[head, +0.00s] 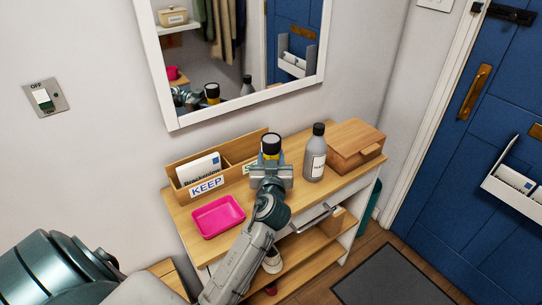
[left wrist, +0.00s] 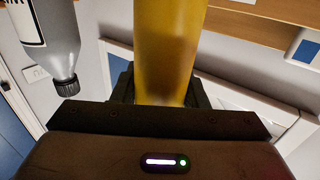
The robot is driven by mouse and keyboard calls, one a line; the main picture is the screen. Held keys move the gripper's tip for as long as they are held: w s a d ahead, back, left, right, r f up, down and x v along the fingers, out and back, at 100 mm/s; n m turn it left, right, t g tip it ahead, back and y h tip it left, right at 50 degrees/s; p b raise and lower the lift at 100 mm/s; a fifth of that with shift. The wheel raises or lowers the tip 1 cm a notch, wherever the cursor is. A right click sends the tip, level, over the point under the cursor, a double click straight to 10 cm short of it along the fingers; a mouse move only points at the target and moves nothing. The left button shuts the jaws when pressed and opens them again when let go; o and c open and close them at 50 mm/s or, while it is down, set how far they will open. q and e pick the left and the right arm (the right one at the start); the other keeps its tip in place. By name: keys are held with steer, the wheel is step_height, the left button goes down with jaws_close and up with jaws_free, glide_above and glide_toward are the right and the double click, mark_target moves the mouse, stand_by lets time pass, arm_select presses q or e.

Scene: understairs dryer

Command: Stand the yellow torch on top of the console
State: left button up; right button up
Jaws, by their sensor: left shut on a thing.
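The yellow torch (head: 271,145) is upright over the back middle of the wooden console (head: 292,192), its black head at the top. My left gripper (head: 271,167) is shut on the torch and hides its lower part. In the left wrist view the yellow body (left wrist: 168,50) stands between the jaws. I cannot tell whether the torch's base touches the console top. My right gripper is not in view.
A grey bottle (head: 315,155) stands close to the right of the torch, with a wooden box (head: 355,147) beyond. A letter organiser marked KEEP (head: 207,185) is left, behind a pink tray (head: 217,216). A mirror (head: 240,60) hangs above.

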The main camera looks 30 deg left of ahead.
arm_select(q)
steer(key=shift+f, duration=0.1)
steer(key=shift+f, duration=0.1)
steer(key=o, duration=1.1)
steer(key=shift+o, duration=0.2)
